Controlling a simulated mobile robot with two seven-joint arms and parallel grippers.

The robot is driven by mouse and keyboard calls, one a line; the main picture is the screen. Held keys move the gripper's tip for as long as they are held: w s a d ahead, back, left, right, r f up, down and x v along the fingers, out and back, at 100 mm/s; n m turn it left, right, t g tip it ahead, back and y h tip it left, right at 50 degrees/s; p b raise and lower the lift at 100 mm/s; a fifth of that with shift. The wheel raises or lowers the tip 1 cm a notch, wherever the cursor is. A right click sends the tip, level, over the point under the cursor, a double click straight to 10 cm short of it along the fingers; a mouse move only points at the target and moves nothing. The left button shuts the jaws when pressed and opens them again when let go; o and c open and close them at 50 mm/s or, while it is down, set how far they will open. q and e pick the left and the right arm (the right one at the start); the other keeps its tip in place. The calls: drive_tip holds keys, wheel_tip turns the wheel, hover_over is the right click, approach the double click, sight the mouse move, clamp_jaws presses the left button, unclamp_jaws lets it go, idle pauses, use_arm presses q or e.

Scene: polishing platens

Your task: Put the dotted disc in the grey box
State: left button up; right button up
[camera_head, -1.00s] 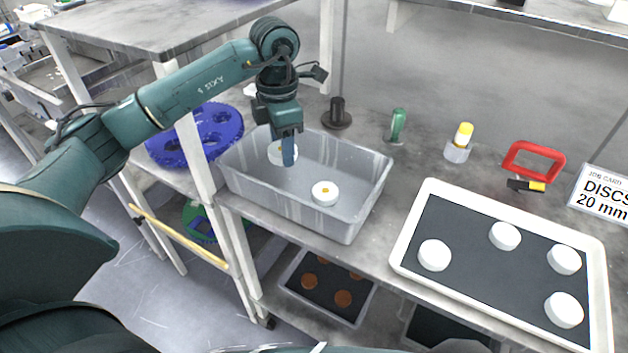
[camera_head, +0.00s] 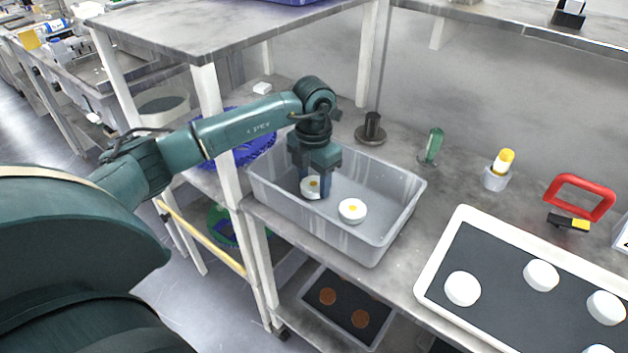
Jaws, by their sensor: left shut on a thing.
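The grey box (camera_head: 387,237) stands on the bench left of the white tray. My left gripper (camera_head: 314,193) reaches down into the box and is shut on a white disc with a yellow dot (camera_head: 308,186), near the box's left side. Its fingers hide part of that disc, and I cannot tell whether it touches the box floor. A second white disc with a yellow dot (camera_head: 352,211) lies in the box to the right of the gripper. My right gripper is not in view.
The white tray (camera_head: 428,285) with a dark mat holds several plain white discs. Behind stand a dark round-based post (camera_head: 372,130), a green-handled tool (camera_head: 434,145), a yellow-topped holder (camera_head: 497,172) and a red-handled tool (camera_head: 580,196). A shelf post (camera_head: 229,160) rises left of the box.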

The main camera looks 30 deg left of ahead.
sight(314, 184)
use_arm(q)
drive_tip(key=shift+f, duration=0.4)
drive_tip(key=shift+f, duration=0.2)
drive_tip(key=o, duration=1)
drive_tip(key=shift+r, duration=0.1)
wheel_tip(314, 184, up, 12)
drive_tip(key=shift+r, duration=0.15)
